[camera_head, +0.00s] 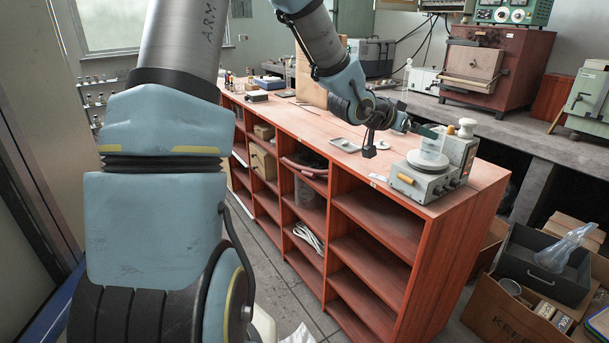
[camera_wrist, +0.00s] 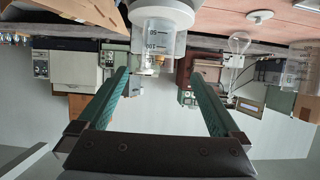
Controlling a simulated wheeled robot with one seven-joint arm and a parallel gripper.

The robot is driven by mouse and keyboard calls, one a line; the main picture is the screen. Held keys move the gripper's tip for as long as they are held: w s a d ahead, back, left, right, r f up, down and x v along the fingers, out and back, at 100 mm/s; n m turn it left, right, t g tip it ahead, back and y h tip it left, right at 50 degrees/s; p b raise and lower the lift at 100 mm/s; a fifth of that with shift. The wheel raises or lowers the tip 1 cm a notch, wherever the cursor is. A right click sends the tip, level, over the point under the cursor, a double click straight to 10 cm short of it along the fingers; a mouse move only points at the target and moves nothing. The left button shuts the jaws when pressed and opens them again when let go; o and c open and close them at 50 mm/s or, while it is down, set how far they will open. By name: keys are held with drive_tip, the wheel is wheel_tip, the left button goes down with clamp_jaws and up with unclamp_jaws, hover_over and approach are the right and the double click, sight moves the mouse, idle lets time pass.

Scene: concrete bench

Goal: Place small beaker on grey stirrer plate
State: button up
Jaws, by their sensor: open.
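The grey stirrer plate (camera_head: 407,184) sits on the right end of the wooden bench top, with a white round top (camera_head: 428,160). The wrist view is upside down; there the white round top (camera_wrist: 172,11) is at the upper middle. A small clear beaker with graduation marks (camera_wrist: 165,38) appears to stand on it, upright in the room. In the head view the beaker is too faint to tell clearly. My gripper (camera_wrist: 155,64) is open, its teal fingers apart. Its fingertips are close to the beaker, with a visible gap between them and the glass. In the head view my gripper (camera_head: 425,131) is at the white top.
The wooden bench (camera_head: 300,118) has open shelves below. A small metal tray (camera_head: 345,144) lies left of the stirrer. A white-capped item (camera_head: 467,128) stands at the stirrer's back. A cardboard box (camera_head: 480,310) and a dark drawer (camera_head: 535,265) are on the floor at right.

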drive_tip(key=s+a+f+n+y, duration=0.1)
drive_tip(key=a+f+n+y, duration=0.25)
drive_tip(key=a, duration=0.75)
drive_tip(key=s+a+f+n+y, duration=0.15)
drive_tip(key=a+f+y, duration=0.3)
drive_tip(key=a, duration=0.65)
drive_tip(key=s+a+f+n+g+y, duration=0.1)
drive_tip(key=s+a+n+g+y, duration=0.2)
drive_tip(key=s+a, duration=1)
drive_tip(key=a+n+g, duration=0.2)
drive_tip(key=shift+s+n, duration=0.2)
drive_tip(key=shift+n, duration=0.2)
